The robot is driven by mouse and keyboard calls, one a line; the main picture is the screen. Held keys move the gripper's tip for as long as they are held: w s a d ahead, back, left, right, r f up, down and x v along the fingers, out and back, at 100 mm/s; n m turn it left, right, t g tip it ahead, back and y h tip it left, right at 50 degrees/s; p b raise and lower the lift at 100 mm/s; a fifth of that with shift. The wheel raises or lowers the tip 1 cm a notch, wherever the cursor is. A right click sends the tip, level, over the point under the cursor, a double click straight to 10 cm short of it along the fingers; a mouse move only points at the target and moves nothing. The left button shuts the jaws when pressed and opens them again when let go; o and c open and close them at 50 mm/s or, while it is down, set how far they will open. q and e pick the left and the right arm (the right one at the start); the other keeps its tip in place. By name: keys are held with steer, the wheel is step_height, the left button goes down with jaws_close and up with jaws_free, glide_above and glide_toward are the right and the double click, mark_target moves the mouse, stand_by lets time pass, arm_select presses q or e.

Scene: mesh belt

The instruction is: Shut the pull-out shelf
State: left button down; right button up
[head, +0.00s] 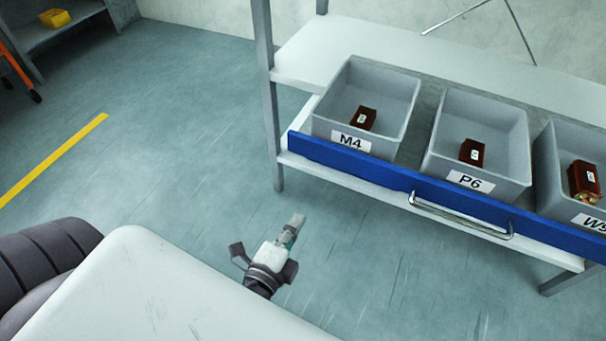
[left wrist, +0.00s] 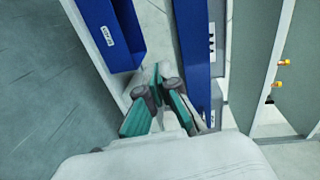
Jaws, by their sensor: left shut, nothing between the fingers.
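The pull-out shelf shows in the head view with a long blue front (head: 375,178) and a metal bar handle (head: 460,217). It stands out in front of the white rack, with grey bins on it. My left gripper (head: 297,222) is shut and empty, over the floor to the left of the handle and apart from it. In the left wrist view its fingers (left wrist: 158,78) are together with nothing between them. My right gripper is in neither view.
The grey bins, labelled M4 (head: 326,127), P6 (head: 436,160) and one cut off at the right edge (head: 547,175), each hold a dark red item. A rack post (head: 267,100) stands at the left. The floor (head: 180,130) left of the rack is clear.

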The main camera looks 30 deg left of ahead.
arm_select(q)
step_height(320, 180, up, 4)
steer(key=t, duration=0.1)
steer(key=p, duration=0.3)
glide_toward(326, 157)
steer(key=shift+m, duration=0.3)
steer(key=w+p, duration=0.1)
steer(key=w, duration=0.5)
steer(key=shift+w+a+f, duration=0.1)
steer(key=shift+w, duration=0.6)
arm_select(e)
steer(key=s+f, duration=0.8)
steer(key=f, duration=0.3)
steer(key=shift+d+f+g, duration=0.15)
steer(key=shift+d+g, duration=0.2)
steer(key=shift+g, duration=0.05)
arm_select(q)
steer(key=shift+w, duration=0.1)
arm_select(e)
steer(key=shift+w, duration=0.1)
